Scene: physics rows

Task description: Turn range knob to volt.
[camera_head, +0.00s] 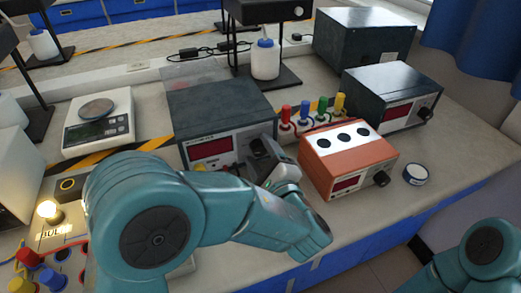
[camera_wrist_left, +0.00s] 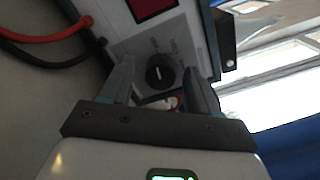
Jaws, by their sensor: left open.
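The range knob (camera_wrist_left: 160,75) shows in the left wrist view as a round black knob with a pale pointer line on a grey panel. Labels around it are too blurred to read. It sits on the front of a dark-topped meter (camera_head: 220,103) with a red display, in the head view behind my left arm. My left gripper (camera_wrist_left: 161,88) is open at the panel, one finger on each side of the knob, with visible gaps. In the head view my left gripper (camera_head: 268,158) is partly hidden by its own arm, and the knob is hidden. My right gripper is out of view.
An orange box (camera_head: 322,172) with a black knob stands close to the right of my left gripper. Colored terminal posts (camera_head: 322,110) are behind it. A white scale (camera_head: 99,123) stands at left. A red cable and a black cable (camera_wrist_left: 50,50) run beside the meter's panel.

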